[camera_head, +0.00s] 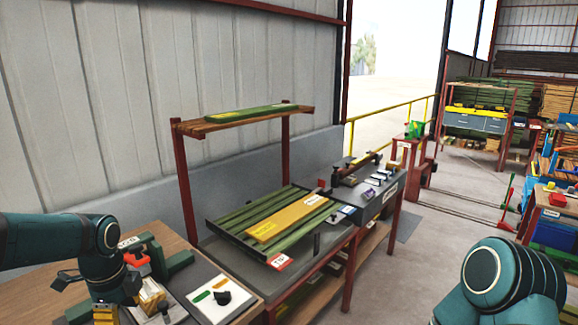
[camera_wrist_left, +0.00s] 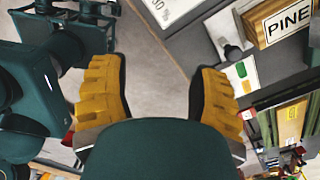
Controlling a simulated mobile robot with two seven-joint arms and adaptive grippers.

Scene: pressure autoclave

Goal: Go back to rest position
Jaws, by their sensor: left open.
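My left arm comes in from the left in the head view, with the left gripper (camera_head: 134,312) low at the bottom left, over or beside the wooden bench (camera_head: 40,300). In the left wrist view the gripper (camera_wrist_left: 160,95) has its two ridged yellow finger pads wide apart, with only grey floor showing between them. It is open and empty. A wooden block labelled PINE (camera_wrist_left: 284,24) lies on a grey surface to the upper right of the fingers, apart from them. My right arm shows only as a teal joint at the lower right; its gripper is out of view.
A green vise-like tool (camera_head: 168,262) stands on the bench close to my left gripper. A card with green and orange marks (camera_head: 212,294) lies beside it. A red-framed table (camera_head: 335,240) holds green slats and a yellow board (camera_head: 290,217). Open floor (camera_head: 420,270) lies to the right.

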